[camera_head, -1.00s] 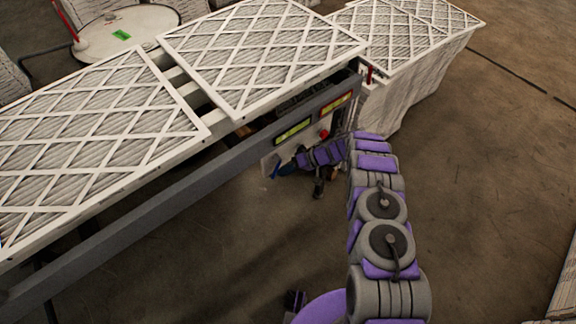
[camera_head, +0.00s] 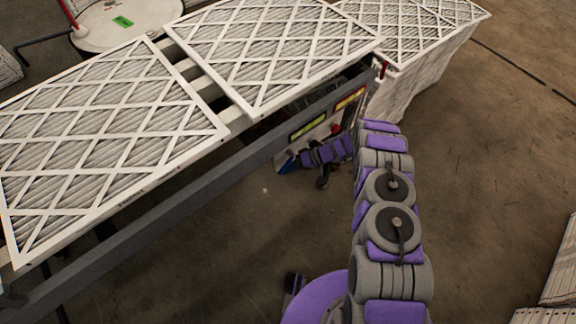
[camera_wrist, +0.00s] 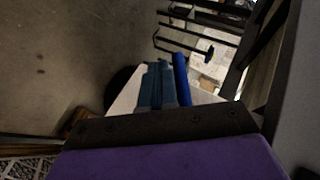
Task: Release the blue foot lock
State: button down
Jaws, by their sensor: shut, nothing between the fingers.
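The blue foot lock (camera_wrist: 181,78) shows in the wrist view as a bright blue bar just right of my gripper's fingers. My gripper (camera_wrist: 156,84) is shut, with its grey-blue fingers side by side and nothing between them. The fingers look very close beside the blue bar; I cannot tell whether they touch it. In the head view my gripper (camera_head: 294,162) is low beside the conveyor's near side, and a small blue part (camera_head: 286,167) shows at its tip. My wrist hides most of that spot.
Boxed filters (camera_head: 95,130) lie on the conveyor, whose grey side rail (camera_head: 190,196) runs above my gripper. A stack of filters (camera_head: 425,70) stands beyond its right end. Dark bars (camera_wrist: 205,30) show beyond the blue bar. Floor in front is clear.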

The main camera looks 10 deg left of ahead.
jog(key=shift+s+d+r, duration=0.15)
jog(key=shift+d+r, duration=0.2)
jog(key=shift+d, duration=0.2)
dwell(1.4)
jog(key=shift+a+f, duration=0.1)
jog(key=shift+a, duration=0.25)
jog(key=shift+d, duration=0.15)
